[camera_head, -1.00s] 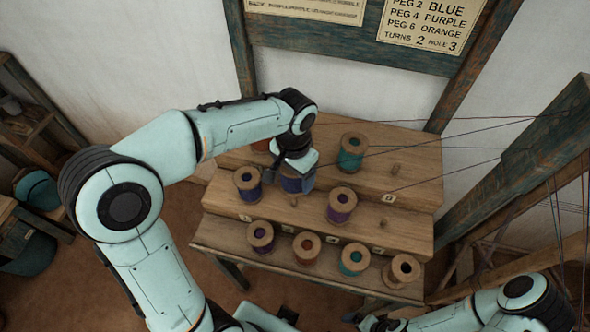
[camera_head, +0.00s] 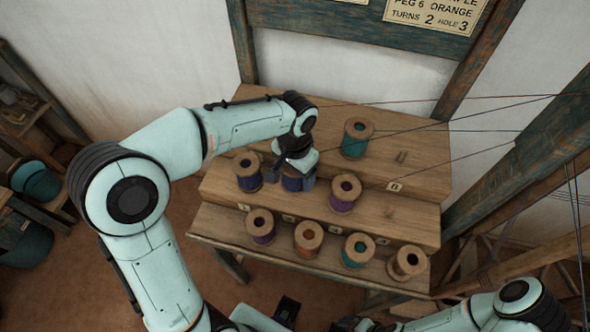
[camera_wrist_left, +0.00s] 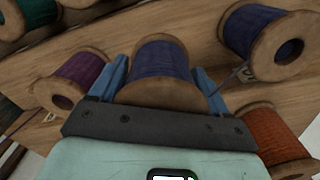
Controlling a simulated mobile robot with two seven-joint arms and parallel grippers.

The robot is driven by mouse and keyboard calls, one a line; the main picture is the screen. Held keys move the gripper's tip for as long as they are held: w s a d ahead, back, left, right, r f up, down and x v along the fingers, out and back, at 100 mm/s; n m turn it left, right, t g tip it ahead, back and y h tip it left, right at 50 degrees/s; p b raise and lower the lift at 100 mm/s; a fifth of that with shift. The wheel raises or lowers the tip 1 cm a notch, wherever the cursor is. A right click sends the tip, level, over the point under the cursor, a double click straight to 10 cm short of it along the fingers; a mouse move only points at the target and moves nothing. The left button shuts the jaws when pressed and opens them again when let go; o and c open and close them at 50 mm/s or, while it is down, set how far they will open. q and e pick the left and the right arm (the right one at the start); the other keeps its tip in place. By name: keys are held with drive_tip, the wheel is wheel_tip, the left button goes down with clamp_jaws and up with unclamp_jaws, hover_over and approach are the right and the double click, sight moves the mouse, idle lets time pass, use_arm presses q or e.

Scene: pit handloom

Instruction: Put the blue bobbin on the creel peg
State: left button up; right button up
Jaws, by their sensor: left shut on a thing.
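My left gripper (camera_head: 291,176) is shut on the blue bobbin (camera_head: 292,184), which sits low at the middle step of the wooden creel (camera_head: 415,215). In the left wrist view the blue bobbin (camera_wrist_left: 160,58) is between the two blue fingers (camera_wrist_left: 160,88). It stands between a dark blue-violet bobbin (camera_head: 248,172) on the left and a purple bobbin (camera_head: 344,193) on the right. The peg beneath it is hidden, so I cannot tell whether the bobbin is seated. My right arm (camera_head: 470,315) shows at the bottom right; the state of its gripper is unclear.
The front step holds a purple bobbin (camera_head: 260,226), an orange one (camera_head: 308,237), a teal one (camera_head: 358,250) and a bare brown one (camera_head: 407,261). A teal bobbin (camera_head: 356,138) stands on the back step near an empty peg (camera_head: 402,157). Threads stretch to the loom frame (camera_head: 530,150).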

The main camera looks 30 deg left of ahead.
use_arm(q)
drive_tip(key=shift+f+b, duration=1.4)
drive_tip(key=shift+f, duration=0.9)
use_arm(e)
drive_tip(key=shift+s+f, duration=0.35)
drive_tip(key=shift+f, duration=0.5)
drive_tip(key=shift+s+f, duration=0.3)
drive_tip(key=shift+f, duration=0.5)
use_arm(q)
drive_tip(key=o, duration=1.1)
drive_tip(key=shift+r, duration=0.1)
use_arm(e)
drive_tip(key=shift+r, duration=0.1)
use_arm(q)
drive_tip(key=shift+r+p, duration=2.55)
drive_tip(key=shift+r, duration=0.95)
drive_tip(key=shift+f, duration=0.1)
use_arm(e)
wheel_tip(320, 180, up, 6)
drive_tip(key=w, duration=0.2)
drive_tip(key=shift+w+f, duration=0.25)
drive_tip(key=shift+w, duration=0.05)
drive_tip(key=shift+s, duration=0.1)
